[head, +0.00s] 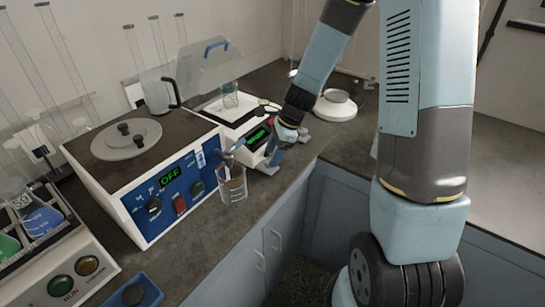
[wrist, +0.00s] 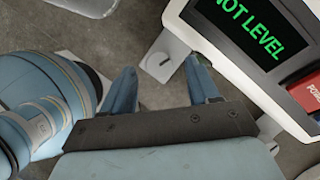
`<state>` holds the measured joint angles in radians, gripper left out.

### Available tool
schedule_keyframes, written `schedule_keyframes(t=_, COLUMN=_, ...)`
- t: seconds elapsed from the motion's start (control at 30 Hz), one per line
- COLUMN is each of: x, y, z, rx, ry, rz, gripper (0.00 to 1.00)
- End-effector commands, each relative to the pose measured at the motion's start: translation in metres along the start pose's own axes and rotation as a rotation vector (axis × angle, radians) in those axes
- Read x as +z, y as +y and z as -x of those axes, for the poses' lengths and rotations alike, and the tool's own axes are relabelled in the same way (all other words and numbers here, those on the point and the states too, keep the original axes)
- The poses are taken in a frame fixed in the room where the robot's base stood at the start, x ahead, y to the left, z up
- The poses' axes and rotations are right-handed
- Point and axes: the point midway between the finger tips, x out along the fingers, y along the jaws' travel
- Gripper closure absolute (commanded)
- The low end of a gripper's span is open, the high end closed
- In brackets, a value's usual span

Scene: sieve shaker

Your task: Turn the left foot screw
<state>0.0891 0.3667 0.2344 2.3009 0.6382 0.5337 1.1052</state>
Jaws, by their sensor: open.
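The balance (head: 228,109) stands on the bench right of the blue-fronted shaker. In the wrist view its display (wrist: 245,30) reads NOT LEVEL in green. The left foot screw (wrist: 160,61) is a small pale disc with a dark slot, on a white foot plate (wrist: 177,47) jutting from the balance's corner. My gripper (wrist: 160,68) is open and empty, with one blue finger on each side of the screw in the picture. I cannot tell whether the fingers touch it. In the head view my gripper (head: 275,155) is low at the balance's front and hides part of it.
A glass beaker (head: 233,186) stands close left of my gripper near the bench edge. A red power button (wrist: 306,90) is right of the display. A round white device (head: 335,107) stands behind my arm.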

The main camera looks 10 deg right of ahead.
Motion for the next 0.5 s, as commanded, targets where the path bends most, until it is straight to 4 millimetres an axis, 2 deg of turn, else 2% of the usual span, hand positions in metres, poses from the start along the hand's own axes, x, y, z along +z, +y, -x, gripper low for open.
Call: schedule_keyframes(t=0.5, x=0.0, y=-0.001, z=0.092, rx=-0.003, ry=0.0, rz=0.001, gripper=0.4)
